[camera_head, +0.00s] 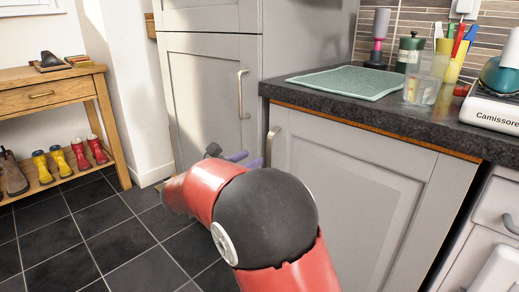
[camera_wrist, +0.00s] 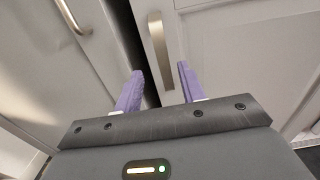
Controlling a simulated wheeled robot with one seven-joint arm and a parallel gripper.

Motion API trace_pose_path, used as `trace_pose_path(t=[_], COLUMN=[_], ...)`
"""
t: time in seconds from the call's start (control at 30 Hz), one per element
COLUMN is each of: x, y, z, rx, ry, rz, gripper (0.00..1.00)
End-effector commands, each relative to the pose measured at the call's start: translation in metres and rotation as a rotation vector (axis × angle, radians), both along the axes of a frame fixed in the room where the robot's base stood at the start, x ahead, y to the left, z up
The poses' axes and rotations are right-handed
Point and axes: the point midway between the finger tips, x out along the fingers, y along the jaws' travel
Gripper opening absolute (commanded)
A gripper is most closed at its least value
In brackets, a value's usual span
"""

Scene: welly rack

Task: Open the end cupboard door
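The end cupboard door (camera_head: 345,195) is a pale grey panel under the dark worktop, and it looks shut. Its metal bar handle (camera_head: 271,146) is upright near the door's top left edge. In the wrist view the handle (camera_wrist: 159,50) stands between the lines of my two purple fingers, just beyond their tips. My gripper (camera_head: 246,160) is open with nothing between its fingers. In the head view it is low and left of the handle, partly hidden behind my red and black arm. In the wrist view my gripper (camera_wrist: 158,80) points at the handle; contact is not visible.
A tall grey cupboard (camera_head: 206,95) with its own handle (camera_head: 243,94) stands left of the end door. The worktop (camera_head: 400,118) holds a green mat, a clear container and a scale. A wooden rack (camera_head: 50,100) with wellies is at far left. Dark tiled floor is clear between.

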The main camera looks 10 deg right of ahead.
Motion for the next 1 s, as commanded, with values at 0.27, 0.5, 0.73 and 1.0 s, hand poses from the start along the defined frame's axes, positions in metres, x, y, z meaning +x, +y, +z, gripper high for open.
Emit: trace_pose_path(t=[0.27,0.5,0.73,1.0], x=[0.026,0.038,0.039,0.039], y=[-0.039,-0.055,-0.056,-0.056], z=[0.000,0.000,0.000,0.000], rx=[0.002,0.003,0.004,0.004], ry=[-0.001,0.000,-0.001,-0.001], rz=[-0.005,-0.003,-0.002,-0.002], gripper=[0.40,0.40,0.40,0.10])
